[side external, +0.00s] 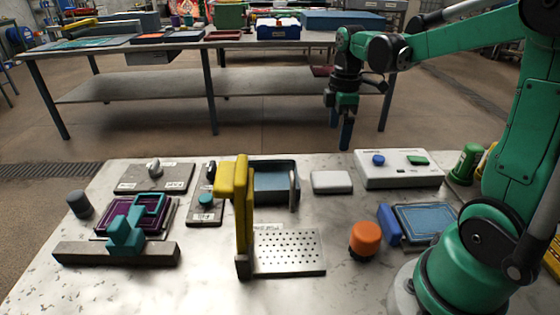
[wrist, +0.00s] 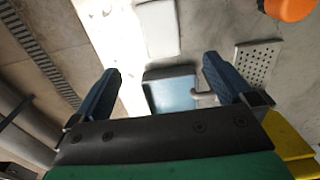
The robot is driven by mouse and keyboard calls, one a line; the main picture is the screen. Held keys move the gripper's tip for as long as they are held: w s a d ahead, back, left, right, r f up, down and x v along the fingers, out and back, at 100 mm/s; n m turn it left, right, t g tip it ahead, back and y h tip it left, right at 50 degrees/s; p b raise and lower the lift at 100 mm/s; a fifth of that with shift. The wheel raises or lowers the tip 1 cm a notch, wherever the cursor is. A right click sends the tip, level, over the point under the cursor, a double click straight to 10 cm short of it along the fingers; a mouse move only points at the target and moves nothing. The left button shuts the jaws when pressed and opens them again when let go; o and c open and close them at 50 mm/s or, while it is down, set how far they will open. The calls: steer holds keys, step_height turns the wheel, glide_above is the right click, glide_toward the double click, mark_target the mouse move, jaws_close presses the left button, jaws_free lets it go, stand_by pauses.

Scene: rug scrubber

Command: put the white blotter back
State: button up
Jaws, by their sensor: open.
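A white rounded block (side external: 332,182), which looks like the white blotter, lies flat on the table between the blue tray and a white control box. It also shows in the wrist view (wrist: 157,28), beyond my fingertips. My gripper (side external: 340,132) is open and empty, pointing down, high above the back edge of the table. In the wrist view its two blue fingers (wrist: 161,64) are wide apart, with nothing between them touching either finger. The blue tray (side external: 262,193) has a pale upright piece (side external: 293,190) at its right side.
A tall yellow bracket (side external: 241,205) and a perforated plate (side external: 290,250) stand in front of the tray. The white control box (side external: 400,170), an orange knob (side external: 364,238) and a blue pad (side external: 425,220) are to the right. Teal fixtures (side external: 130,228) fill the left.

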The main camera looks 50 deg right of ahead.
steer(key=s+a+r+m+t, duration=0.1)
steer(key=a+m+t, duration=0.6)
steer(key=a, duration=0.7)
steer(key=shift+s+a+r+m, duration=0.15)
steer(key=shift+s+m, duration=0.6)
steer(key=shift+m, duration=0.25)
